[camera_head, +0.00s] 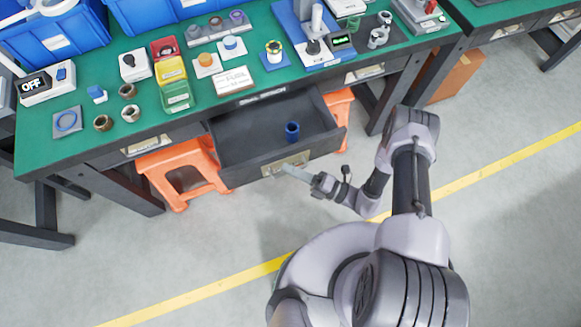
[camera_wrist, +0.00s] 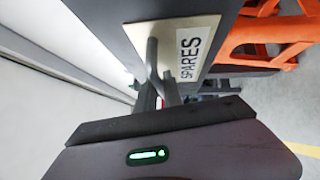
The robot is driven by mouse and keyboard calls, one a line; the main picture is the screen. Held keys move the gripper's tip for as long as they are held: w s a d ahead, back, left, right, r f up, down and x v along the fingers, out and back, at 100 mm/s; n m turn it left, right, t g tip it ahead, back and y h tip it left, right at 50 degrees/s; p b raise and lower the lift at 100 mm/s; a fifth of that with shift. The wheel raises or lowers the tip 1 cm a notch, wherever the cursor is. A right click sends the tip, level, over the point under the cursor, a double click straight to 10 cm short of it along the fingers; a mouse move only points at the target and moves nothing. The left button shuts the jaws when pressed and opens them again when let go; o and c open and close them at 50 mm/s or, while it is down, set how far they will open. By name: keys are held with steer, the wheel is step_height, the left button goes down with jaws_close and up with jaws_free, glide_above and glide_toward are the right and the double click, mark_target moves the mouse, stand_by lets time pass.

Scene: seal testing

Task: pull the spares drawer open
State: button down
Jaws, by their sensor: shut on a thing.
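The spares drawer (camera_head: 245,150) is pulled out from under the green-topped bench in the head view, with its inside visible. A blue cylindrical part (camera_head: 292,132) stands inside it. The drawer's front carries a pale label, which reads SPARES in the wrist view (camera_wrist: 190,48). My gripper (camera_head: 285,169) is at the middle of the drawer front, shut on the handle. In the wrist view, my gripper's fingers (camera_wrist: 160,75) reach to the drawer front beside the label.
The green bench top (camera_head: 110,165) holds several small parts, trays and devices. Orange stools (camera_head: 180,165) stand under the bench on both sides of the drawer. A cardboard box (camera_head: 455,78) is under the bench at right. The grey floor before the drawer is clear, apart from my base.

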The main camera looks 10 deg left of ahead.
steer(key=c, duration=1.8)
jaws_free()
steer(key=shift+d, duration=0.1)
steer(key=p+v, duration=0.1)
steer(key=v, duration=1.6)
steer(key=shift+d, duration=0.15)
